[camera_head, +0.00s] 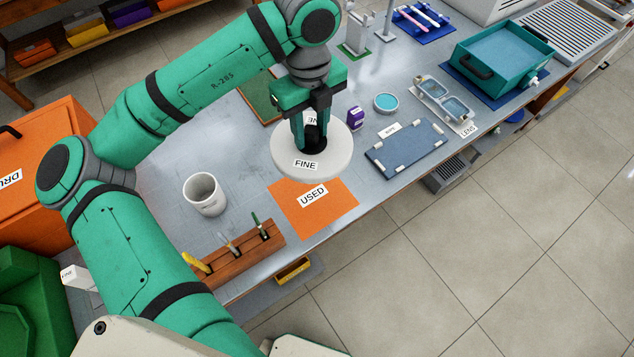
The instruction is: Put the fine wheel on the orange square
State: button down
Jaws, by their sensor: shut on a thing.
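The fine wheel (329,164) is a thick white disc with a black hub and a FINE label on its side. My gripper (311,140) is shut on the fine wheel at its middle, from above. The orange square (335,217) lies flat on the bench with a USED label on it. In the picture the wheel covers the square's far edge. Whether the wheel hangs above the bench or touches it, I cannot tell.
A white mug (204,195) and a wooden rack (240,254) of tools stand left of the square. A blue mat (405,148), a purple bottle (355,118) and a round teal-topped tin (386,103) lie to the right. The bench's front edge is close to the square.

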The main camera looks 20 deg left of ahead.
notch_tip(320, 180, down, 24)
dwell(0.7)
jog(key=shift+f, duration=0.1)
jog(key=c, duration=1.2)
grip_release()
jog(key=shift+w, duration=0.1)
notch_tip(320, 180, up, 12)
